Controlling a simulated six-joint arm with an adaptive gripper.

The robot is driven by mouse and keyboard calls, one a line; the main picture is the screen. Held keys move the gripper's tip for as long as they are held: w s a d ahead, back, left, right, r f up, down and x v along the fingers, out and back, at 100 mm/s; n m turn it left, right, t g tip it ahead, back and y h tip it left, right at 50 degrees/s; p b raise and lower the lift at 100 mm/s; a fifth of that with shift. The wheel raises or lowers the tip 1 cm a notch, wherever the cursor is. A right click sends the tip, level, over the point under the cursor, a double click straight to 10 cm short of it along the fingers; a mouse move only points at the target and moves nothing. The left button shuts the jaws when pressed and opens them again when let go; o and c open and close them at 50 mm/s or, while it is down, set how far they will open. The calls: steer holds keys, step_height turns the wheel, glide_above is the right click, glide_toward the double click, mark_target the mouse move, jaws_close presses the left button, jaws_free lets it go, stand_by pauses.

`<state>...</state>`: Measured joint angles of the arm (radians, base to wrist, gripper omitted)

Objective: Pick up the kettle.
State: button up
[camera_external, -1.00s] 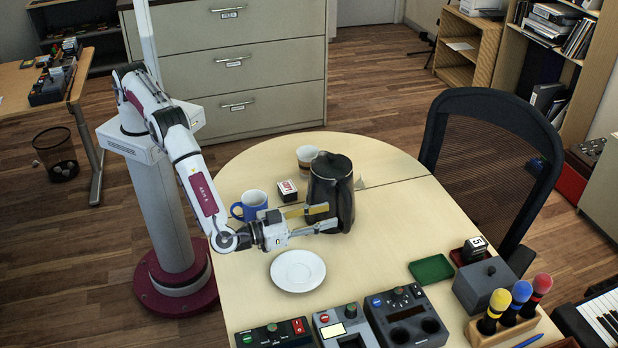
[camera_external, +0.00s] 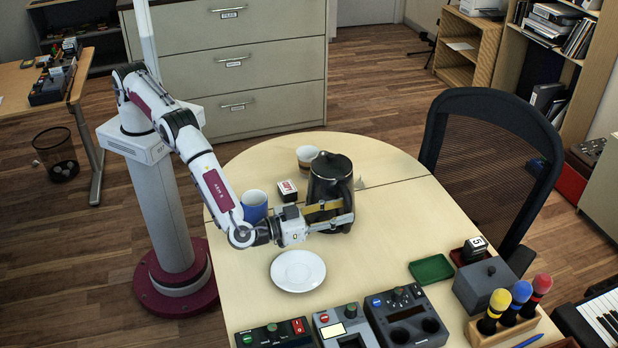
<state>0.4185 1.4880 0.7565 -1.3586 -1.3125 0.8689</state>
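The black kettle (camera_external: 324,185) stands upright on the table, right of the blue mug. Its handle side faces the front right. My gripper (camera_external: 347,213) reaches in from the left, low across the front of the kettle. Its two fingers are close together at the tips, by the lower part of the handle, and look shut on it. The exact contact is partly hidden by the fingers. The kettle shows no clear lift from the table.
A blue mug (camera_external: 255,205) stands close behind my wrist. A white saucer (camera_external: 298,271) lies in front of it. A small box (camera_external: 288,190) and a striped cup (camera_external: 308,160) are near the kettle. Control boxes (camera_external: 407,315) line the front edge. The table right of the kettle is clear.

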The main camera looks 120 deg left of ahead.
steer(key=shift+x, duration=1.4)
jaws_close()
steer(key=shift+r, duration=0.25)
